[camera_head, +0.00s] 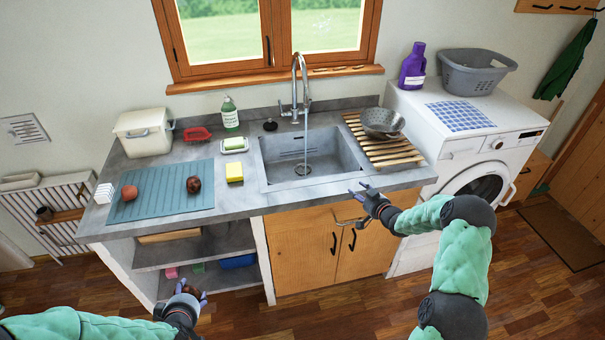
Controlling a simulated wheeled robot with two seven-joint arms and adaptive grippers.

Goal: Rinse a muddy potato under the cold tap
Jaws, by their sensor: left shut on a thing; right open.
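Two rounded potato-like lumps lie on the blue-grey ribbed mat (160,205): a reddish-brown one (129,192) on the left and a darker brown one (193,184) on the right. The tap (301,85) arches over the grey sink (280,150); a thin pale line below its spout looks like running water. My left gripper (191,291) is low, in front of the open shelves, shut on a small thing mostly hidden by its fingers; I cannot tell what. My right gripper (357,191) is open and empty by the sink's front edge.
A yellow sponge (234,172), soap dish (235,145), green bottle (230,113), red brush-like item (197,134) and cream bin (144,132) stand left of the sink. A metal colander (381,122) sits on the wooden rack (380,154) at right.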

